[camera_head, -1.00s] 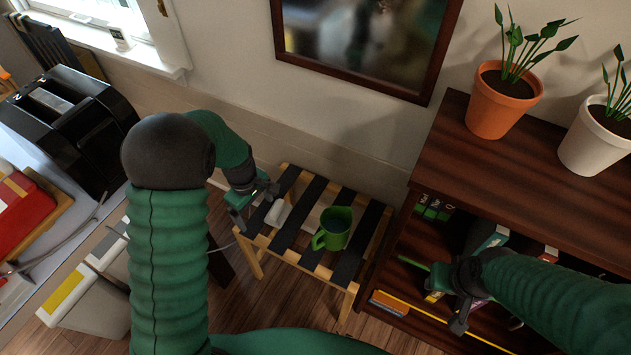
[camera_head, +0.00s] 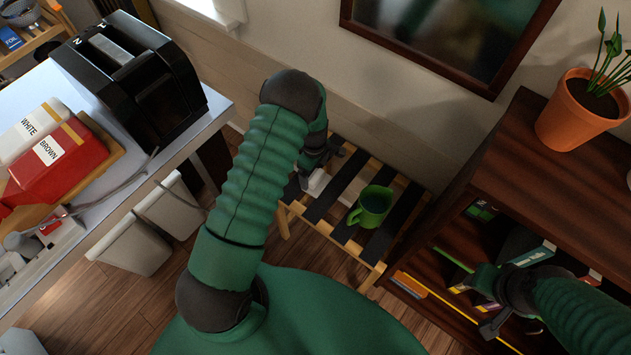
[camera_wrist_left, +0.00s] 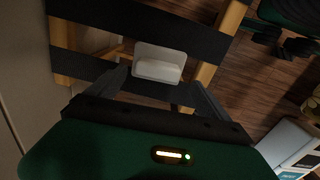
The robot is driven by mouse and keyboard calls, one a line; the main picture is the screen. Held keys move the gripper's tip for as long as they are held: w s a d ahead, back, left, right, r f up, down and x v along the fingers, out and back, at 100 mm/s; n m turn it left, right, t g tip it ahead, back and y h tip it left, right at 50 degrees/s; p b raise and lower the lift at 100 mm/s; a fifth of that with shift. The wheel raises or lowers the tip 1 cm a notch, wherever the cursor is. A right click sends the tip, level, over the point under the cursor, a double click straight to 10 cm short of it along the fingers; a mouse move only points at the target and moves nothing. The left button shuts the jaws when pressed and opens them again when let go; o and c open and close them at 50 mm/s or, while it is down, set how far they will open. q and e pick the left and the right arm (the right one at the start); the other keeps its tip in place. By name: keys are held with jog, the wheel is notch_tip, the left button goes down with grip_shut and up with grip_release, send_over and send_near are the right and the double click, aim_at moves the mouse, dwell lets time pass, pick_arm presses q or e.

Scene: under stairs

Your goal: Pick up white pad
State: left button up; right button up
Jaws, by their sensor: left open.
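The white pad (camera_head: 318,182) is a small pale block at the left part of a low wooden stand (camera_head: 331,231) with dark straps. In the left wrist view the white pad (camera_wrist_left: 160,62) has a flat back and a raised front block, and it lies on a dark strap. My left gripper (camera_wrist_left: 158,84) is open, with one finger on each side of the near end of the pad. In the head view my left gripper (camera_head: 309,168) is right at the pad and partly hides it. My right gripper (camera_head: 484,299) is by the shelf; its jaw state is unclear.
A green mug (camera_head: 373,205) stands on the same stand, right of the pad. A dark wooden shelf (camera_head: 502,152) with a potted plant (camera_head: 580,112) is at right. A desk with a black machine (camera_head: 130,80) and pale bins (camera_head: 130,245) are at left.

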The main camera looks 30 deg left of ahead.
aim_at(317, 176)
pick_arm(q)
jog(key=f, duration=0.3)
jog(key=shift+w+d+f+b, duration=0.2)
jog(key=shift+b, duration=0.1)
jog(key=shift+d+f, duration=0.15)
jog(key=shift+f, duration=0.2)
jog(key=shift+d, duration=0.15)
jog(key=shift+a, duration=0.25)
jog(key=c, duration=1)
jog(key=shift+d, duration=0.1)
pick_arm(e)
jog(key=shift+d+f, duration=0.5)
jog(key=shift+f, duration=0.05)
pick_arm(q)
jog(key=shift+r, duration=0.1)
notch_tip(317, 176, up, 4)
jog(key=shift+f+p, duration=0.2)
jog(key=shift+p, duration=0.2)
jog(key=s+d, duration=0.3)
jog(key=s, duration=0.1)
jog(key=s+d+r+p, duration=0.1)
jog(key=s+d, duration=0.6)
jog(key=s, duration=0.1)
jog(key=shift+d+r+p, duration=0.15)
jog(key=shift+d+p, duration=0.05)
jog(key=shift+p, duration=0.1)
pick_arm(e)
jog(key=shift+w+v, duration=0.25)
jog(key=shift+v, duration=0.9)
